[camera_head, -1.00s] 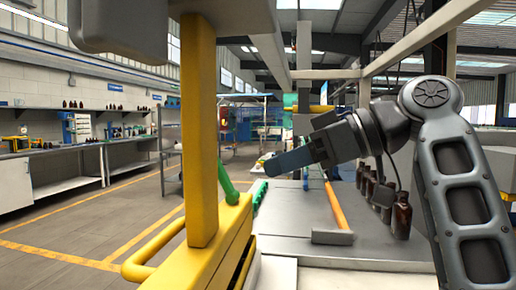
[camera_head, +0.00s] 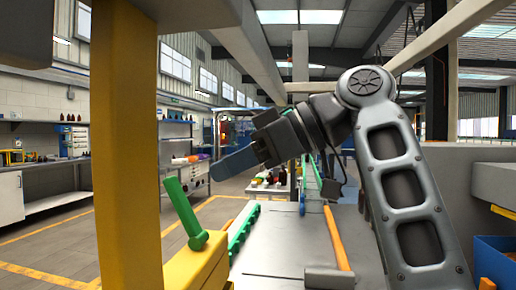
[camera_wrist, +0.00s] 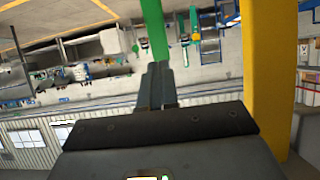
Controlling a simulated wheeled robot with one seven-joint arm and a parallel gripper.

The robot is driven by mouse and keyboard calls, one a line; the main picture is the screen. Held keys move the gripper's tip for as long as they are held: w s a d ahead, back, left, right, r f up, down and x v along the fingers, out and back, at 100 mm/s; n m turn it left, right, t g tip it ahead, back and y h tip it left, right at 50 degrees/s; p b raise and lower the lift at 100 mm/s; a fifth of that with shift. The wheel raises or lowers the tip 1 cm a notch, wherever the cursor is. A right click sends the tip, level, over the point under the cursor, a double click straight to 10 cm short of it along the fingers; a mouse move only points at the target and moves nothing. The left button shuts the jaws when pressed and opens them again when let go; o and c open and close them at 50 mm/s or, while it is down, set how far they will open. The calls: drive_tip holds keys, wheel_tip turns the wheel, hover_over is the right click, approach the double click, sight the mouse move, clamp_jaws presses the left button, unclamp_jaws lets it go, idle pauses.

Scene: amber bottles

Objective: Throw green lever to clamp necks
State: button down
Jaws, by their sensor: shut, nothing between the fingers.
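The green lever (camera_head: 184,212) stands on the yellow frame at left, its top tilted left. My gripper (camera_head: 214,171) is shut and empty, with its blue-grey fingers pointing left toward the lever's upper end. In the head view a small gap shows between fingertips and lever. In the wrist view the closed fingertips (camera_wrist: 158,68) are just below the end of the green lever (camera_wrist: 154,28); I cannot tell whether they touch. No amber bottles or necks can be made out on the bench now.
A thick yellow post (camera_head: 125,150) rises left of the lever, and also shows at right in the wrist view (camera_wrist: 268,70). A blue bin (camera_head: 494,262) is at right.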

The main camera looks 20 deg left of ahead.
sight(179, 190)
drive_tip(key=shift+p+x, duration=0.45)
drive_tip(key=shift+x, duration=2.6)
drive_tip(key=shift+a, duration=0.15)
